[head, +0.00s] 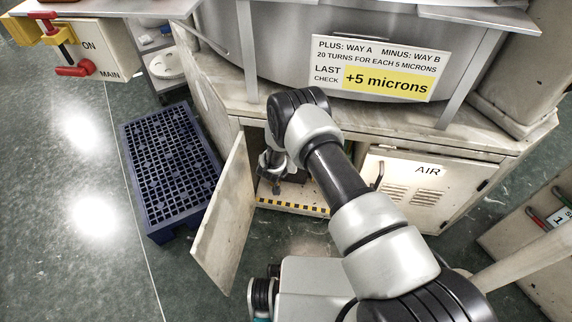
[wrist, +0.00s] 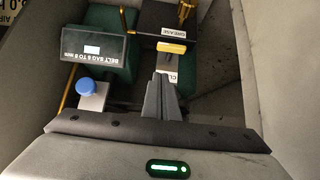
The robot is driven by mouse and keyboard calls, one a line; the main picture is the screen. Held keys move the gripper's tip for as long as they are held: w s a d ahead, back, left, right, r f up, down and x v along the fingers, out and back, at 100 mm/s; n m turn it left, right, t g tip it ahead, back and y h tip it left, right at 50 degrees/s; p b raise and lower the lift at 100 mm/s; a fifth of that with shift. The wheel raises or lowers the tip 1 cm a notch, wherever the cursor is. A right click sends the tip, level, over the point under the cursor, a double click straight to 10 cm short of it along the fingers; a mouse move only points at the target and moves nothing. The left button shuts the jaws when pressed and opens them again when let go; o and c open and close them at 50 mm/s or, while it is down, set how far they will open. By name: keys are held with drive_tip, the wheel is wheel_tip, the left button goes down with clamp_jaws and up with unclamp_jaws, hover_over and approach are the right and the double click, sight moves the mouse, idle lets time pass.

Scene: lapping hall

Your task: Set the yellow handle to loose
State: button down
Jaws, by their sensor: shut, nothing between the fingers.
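A small yellow handle (wrist: 172,48) lies crosswise on a white plate (wrist: 168,70) inside the cabinet, seen in the wrist view. The plate carries letters starting "CL"; the rest is hidden behind my fingers. My gripper (wrist: 162,78) is shut and empty, its fingertips appearing just below the handle in the picture. I cannot tell whether they touch the plate or handle. In the head view my arm reaches through the open cabinet door, and my gripper (head: 275,165) is partly in shadow. The handle cannot be made out there.

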drive_tip(key=w+f+b, duration=0.4)
drive_tip(key=w+f, duration=0.1)
drive_tip(key=f, duration=0.4)
drive_tip(key=shift+d, duration=0.3)
drive_tip(key=shift+r, duration=0.1)
